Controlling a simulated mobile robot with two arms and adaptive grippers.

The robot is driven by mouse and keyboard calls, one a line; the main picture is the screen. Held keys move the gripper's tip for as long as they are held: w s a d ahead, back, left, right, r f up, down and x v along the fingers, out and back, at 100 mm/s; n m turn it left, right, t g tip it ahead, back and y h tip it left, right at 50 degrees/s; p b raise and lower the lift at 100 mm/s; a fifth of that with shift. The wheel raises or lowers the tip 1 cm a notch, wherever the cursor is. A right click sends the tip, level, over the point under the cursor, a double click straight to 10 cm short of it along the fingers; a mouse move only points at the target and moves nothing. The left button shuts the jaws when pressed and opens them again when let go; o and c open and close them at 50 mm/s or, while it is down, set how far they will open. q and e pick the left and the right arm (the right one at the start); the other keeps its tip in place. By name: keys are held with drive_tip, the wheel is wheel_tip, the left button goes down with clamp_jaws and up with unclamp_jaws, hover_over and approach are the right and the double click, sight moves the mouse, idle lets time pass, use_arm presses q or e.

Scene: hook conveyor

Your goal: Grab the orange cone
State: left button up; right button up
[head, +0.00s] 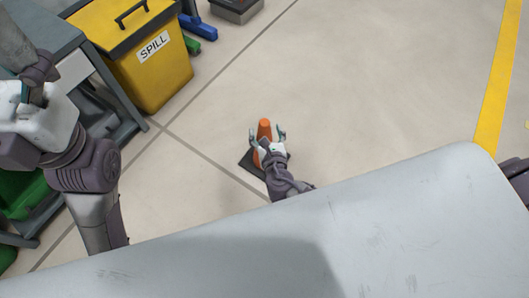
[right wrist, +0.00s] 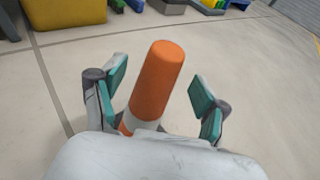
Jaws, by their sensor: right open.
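The orange cone (head: 264,128) stands on the floor on a dark square base (head: 250,163), in the middle of the head view. In the right wrist view the cone (right wrist: 157,82) rises between the two fingers, with a white band low down; its base is hidden there. My right gripper (head: 267,134) is open, with one teal-padded finger on each side of the cone. In the right wrist view (right wrist: 160,95) gaps show between the pads and the cone. My left arm is at the left of the head view; its fingers cannot be made out.
A yellow SPILL bin (head: 137,55) stands at the upper left, beside a grey bench (head: 38,38). Blue and green items (head: 199,28) lie on the floor near a grey box (head: 236,9). The tiled floor right of the cone is clear up to a yellow line (head: 500,75).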

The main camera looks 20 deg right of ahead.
drive_tip(key=shift+x, duration=1.2)
drive_tip(key=shift+s, duration=0.1)
clamp_jaws()
